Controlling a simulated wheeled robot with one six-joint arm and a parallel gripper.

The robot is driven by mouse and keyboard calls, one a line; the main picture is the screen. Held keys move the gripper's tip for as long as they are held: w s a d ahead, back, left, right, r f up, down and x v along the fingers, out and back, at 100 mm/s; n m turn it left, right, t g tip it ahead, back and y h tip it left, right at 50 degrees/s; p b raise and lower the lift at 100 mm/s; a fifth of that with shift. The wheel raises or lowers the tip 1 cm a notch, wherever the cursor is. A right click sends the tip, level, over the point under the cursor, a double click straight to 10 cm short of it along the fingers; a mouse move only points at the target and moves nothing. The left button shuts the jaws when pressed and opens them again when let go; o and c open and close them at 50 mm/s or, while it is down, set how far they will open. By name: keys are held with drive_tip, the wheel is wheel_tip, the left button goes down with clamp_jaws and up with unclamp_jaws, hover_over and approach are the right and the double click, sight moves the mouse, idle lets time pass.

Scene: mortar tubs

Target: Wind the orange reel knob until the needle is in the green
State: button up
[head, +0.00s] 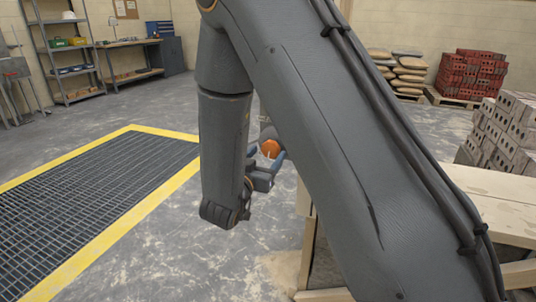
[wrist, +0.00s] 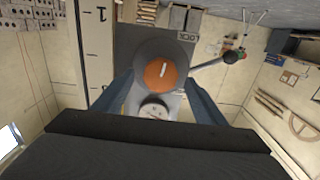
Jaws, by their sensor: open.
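The orange reel knob (wrist: 160,73) shows in the wrist view as a disc with a white mark, on a dark round base. In the head view the knob (head: 270,148) is a small orange spot beside my forearm. My gripper (wrist: 158,88) is open, its two blue-grey fingers on either side of the knob, with visible gaps. A round white gauge (wrist: 154,110) sits just below the knob in the wrist view, partly hidden by my wrist. Its needle and any green zone are too small to read. In the head view my gripper (head: 266,172) is partly hidden.
A lever with a dark and red ball end (wrist: 231,57) sticks out right of the knob. In the head view a wooden bench (head: 495,205) stands at right, near grey blocks (head: 505,130). A yellow-edged floor grate (head: 85,200) lies at left.

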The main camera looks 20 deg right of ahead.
drive_tip(key=shift+x, duration=0.8)
drive_tip(key=c, duration=1)
drive_tip(key=shift+c, duration=0.2)
drive_tip(key=shift+m, duration=0.3)
drive_tip(key=m+b, duration=0.1)
drive_tip(key=m, duration=0.4)
drive_tip(key=m+b, duration=0.1)
drive_tip(key=m, duration=0.5)
drive_tip(key=shift+d+b, duration=0.1)
drive_tip(key=shift+b, duration=0.3)
